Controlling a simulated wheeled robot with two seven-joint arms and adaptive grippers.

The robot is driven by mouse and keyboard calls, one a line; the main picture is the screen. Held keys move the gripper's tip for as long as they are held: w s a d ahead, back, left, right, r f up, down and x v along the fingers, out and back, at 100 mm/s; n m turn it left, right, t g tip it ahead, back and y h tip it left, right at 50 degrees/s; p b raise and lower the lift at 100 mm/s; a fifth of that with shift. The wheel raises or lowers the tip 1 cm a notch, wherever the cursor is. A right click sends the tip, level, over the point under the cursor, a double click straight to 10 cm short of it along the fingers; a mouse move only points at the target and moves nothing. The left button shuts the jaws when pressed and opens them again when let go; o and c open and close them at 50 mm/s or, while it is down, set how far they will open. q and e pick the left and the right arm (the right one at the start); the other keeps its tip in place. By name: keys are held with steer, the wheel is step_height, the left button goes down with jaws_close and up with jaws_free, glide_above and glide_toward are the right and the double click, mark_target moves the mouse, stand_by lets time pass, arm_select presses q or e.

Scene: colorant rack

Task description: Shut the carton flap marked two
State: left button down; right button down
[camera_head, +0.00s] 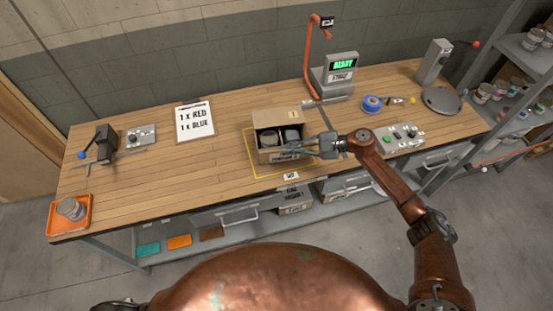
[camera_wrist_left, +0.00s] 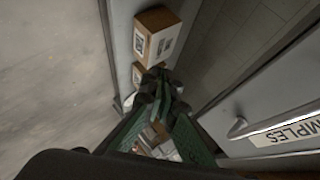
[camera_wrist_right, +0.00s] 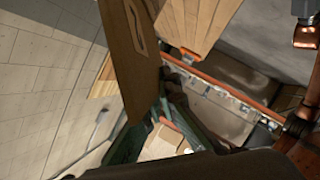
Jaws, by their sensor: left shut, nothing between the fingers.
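The open carton (camera_head: 266,155) stands on the bench inside a yellow outline, with grey cans (camera_head: 268,138) in it. Its back flap (camera_head: 292,116) stands open with a small mark that looks like a one. I cannot make out a mark two; the carton's right side is partly hidden by my right gripper (camera_head: 302,147), whose fingers reach over there. In the right wrist view a brown cardboard panel (camera_wrist_right: 130,50) stands close beside the fingers and partly hides the tips, so their opening is unclear. My left gripper (camera_wrist_left: 161,85) is shut and empty, low by the bench front.
A scale (camera_head: 333,78) reading READY stands behind the carton, and a button box (camera_head: 398,138) lies to the right. An order sheet (camera_head: 195,121) lies left. An orange tray (camera_head: 70,214) with a can is at the far left. Boxes (camera_wrist_left: 158,40) sit below the drawers.

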arm_select(q)
steer(key=w+d+r+m+t+h, duration=0.25)
steer(key=w+d+r+m, duration=0.2)
steer(key=r, duration=0.45)
steer(key=w+d+r+m+t+h, duration=0.25)
steer(key=w+d+r+m, duration=0.2)
steer(key=r, duration=0.55)
step_height(320, 180, up, 20)
steer(key=m+t+h, duration=0.3)
steer(key=m+h, duration=0.3)
steer(key=a+r+x, duration=0.1)
steer(key=a+x, duration=0.1)
steer(key=x, duration=1)
steer(key=shift+w+r, duration=0.35)
steer(key=shift+w, duration=0.15)
